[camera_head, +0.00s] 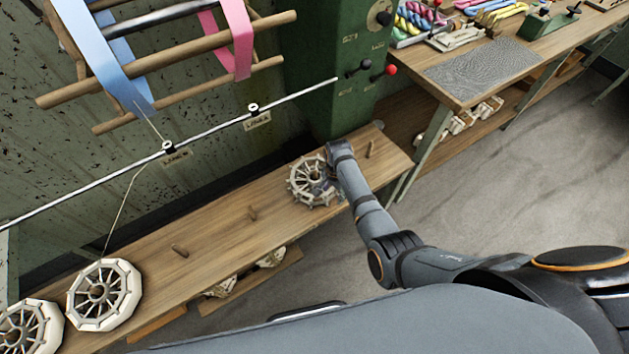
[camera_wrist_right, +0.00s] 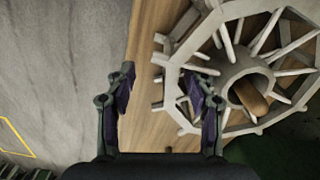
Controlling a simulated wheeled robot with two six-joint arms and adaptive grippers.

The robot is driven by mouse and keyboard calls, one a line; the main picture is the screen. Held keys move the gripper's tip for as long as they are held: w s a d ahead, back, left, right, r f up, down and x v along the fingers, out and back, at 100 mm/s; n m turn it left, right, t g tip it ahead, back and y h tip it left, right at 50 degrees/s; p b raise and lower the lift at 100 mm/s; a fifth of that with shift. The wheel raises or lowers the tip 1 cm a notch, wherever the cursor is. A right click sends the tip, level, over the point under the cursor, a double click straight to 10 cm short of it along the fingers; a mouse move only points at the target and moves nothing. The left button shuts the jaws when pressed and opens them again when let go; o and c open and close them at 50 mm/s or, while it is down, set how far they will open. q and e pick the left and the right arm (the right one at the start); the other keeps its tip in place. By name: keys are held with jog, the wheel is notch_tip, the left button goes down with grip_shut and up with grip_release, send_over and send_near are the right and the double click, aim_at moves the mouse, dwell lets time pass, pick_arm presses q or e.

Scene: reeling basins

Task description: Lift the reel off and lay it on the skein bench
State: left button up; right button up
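A pale spoked reel (camera_head: 298,180) lies flat near the right end of the long wooden bench. In the right wrist view the reel (camera_wrist_right: 232,68) fills the upper right, with a wooden peg (camera_wrist_right: 249,97) through its hub. My right gripper (camera_head: 328,180) is over the reel's right side, partly covering it. In the wrist view the right gripper (camera_wrist_right: 160,92) has its fingers apart, with nothing held between them. One finger overlaps the reel's rim near the hub; contact cannot be told. A bench with coloured skeins (camera_head: 413,22) and a grey mat (camera_head: 483,68) stands upper right. My left gripper is not in view.
Two more reels stand at lower left, one whole (camera_head: 104,295) and one cut by the edge (camera_head: 30,325). Bare pegs (camera_head: 252,214) stick up along the long bench (camera_head: 215,240). A green machine housing (camera_head: 335,75) rises behind it. A thin rail (camera_head: 210,130) crosses above.

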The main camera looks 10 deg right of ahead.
grip_shut()
jog(key=shift+r, duration=0.1)
